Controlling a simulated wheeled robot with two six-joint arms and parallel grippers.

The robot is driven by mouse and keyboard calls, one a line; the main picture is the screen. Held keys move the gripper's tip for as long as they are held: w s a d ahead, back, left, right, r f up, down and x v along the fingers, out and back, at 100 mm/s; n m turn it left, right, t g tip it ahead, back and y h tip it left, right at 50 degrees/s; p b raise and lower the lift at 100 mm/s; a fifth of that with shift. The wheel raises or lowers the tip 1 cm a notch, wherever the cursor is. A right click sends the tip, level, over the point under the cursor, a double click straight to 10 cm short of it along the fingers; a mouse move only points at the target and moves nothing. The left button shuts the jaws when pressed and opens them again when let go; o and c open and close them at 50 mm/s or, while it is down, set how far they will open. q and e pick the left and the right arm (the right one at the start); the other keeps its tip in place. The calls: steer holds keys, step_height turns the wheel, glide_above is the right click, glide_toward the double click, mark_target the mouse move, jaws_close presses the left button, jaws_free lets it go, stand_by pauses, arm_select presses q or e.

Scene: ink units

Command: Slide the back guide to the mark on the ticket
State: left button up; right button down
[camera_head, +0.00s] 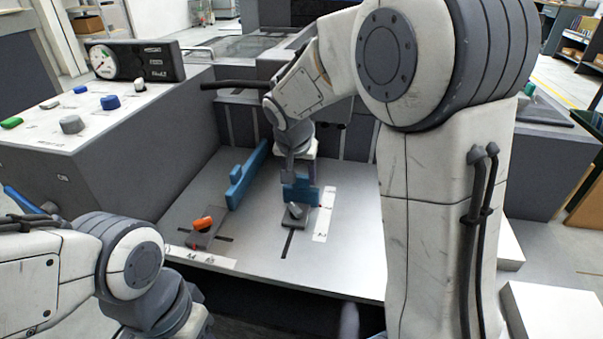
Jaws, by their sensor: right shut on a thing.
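A short blue block, which looks like the back guide (305,196), stands on the grey feed table (255,240) over a dark front-to-back slot. A grey lever (295,211) sits on its dark foot. My right gripper (298,180) reaches down from above and is shut on the blue block; its fingertips are partly hidden. A white scale strip (325,215) lies just right of the block; its figures are too small to read. I cannot make out the ticket or its mark. My left arm is at the lower left, its gripper outside the picture.
A long blue side guide (245,178) with an orange lever (203,224) stands to the left, beside another scale strip (200,257). A console (85,125) with knobs and a gauge (102,61) is farther left. White stacks (555,310) are at lower right.

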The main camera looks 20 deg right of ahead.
mark_target(296, 205)
steer(key=shift+c, duration=1.2)
jaws_free()
steer(key=p+v, duration=0.3)
steer(key=v, duration=0.7)
steer(key=shift+r, duration=0.25)
steer(key=shift+s+a, duration=0.1)
steer(key=s+a+f+n+g+y, duration=0.1)
steer(key=s+a+f+n, duration=0.2)
steer(key=s+a+n, duration=0.35)
steer(key=s+a+f+n+g+y, duration=0.1)
steer(key=s+a+f+n+g, duration=0.15)
steer(key=s, duration=0.75)
steer(key=s+a+f+n+y, duration=0.25)
steer(key=s+a+n, duration=0.25)
steer(key=s, duration=0.4)
step_height(296, 205, up, 26)
steer(key=p, duration=2.7)
steer(key=shift+r+h, duration=0.25)
steer(key=shift+h, duration=0.2)
